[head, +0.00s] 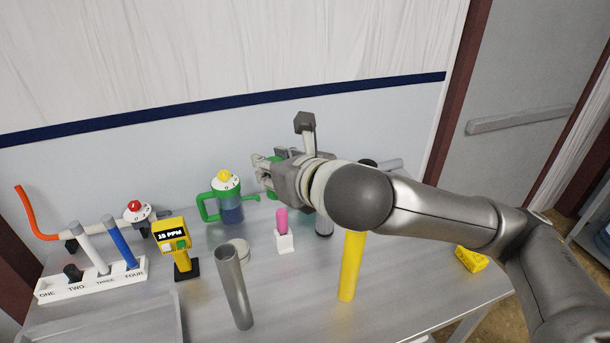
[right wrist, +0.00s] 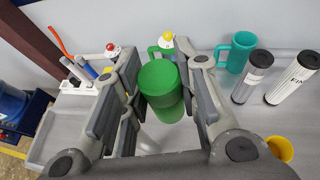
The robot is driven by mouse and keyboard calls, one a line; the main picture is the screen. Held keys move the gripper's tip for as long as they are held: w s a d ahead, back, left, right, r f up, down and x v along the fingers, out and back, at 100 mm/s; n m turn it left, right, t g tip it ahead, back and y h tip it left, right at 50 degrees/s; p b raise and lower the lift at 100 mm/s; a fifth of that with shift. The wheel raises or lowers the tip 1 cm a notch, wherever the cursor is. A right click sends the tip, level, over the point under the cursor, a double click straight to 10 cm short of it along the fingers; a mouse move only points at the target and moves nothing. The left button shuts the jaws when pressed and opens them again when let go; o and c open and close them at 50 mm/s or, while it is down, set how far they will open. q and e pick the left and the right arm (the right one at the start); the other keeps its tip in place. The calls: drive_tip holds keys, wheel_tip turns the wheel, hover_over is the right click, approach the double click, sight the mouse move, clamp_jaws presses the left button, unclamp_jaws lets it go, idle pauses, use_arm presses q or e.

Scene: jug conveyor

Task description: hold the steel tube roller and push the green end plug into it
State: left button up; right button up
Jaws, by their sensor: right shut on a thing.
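The steel tube roller (head: 236,289) is a plain grey tube standing almost upright on the table in the head view, with its open end up. My right gripper (head: 265,172) is above the table, behind and right of the tube, apart from it. In the right wrist view my right gripper (right wrist: 165,66) is shut on the green end plug (right wrist: 162,85), a round green piece with a wider cap, between its two fingers. In the head view the gripper and arm hide most of the plug. My left gripper is in neither view.
A green-handled jug (head: 231,213) with blue contents stands behind the tube. A yellow meter (head: 173,240) and a white rack (head: 92,281) are left. A pink-topped piece (head: 282,222) and yellow tube (head: 350,268) are right. A teal mug (right wrist: 237,53) stands farther back.

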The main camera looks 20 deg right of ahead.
drive_tip(key=a+n+g+y, duration=0.5)
drive_tip(key=a+n+y, duration=0.3)
drive_tip(key=a, duration=0.7)
drive_tip(key=shift+d+f+n+g+y, duration=0.25)
drive_tip(key=shift+d+f+n+g, duration=0.3)
drive_tip(key=shift+d+f, duration=0.5)
drive_tip(key=shift+d+f+n+g+y, duration=0.25)
drive_tip(key=shift+d+f+n+g, duration=0.45)
drive_tip(key=shift+f, duration=0.55)
drive_tip(key=shift+d, duration=0.15)
drive_tip(key=shift+s, duration=0.1)
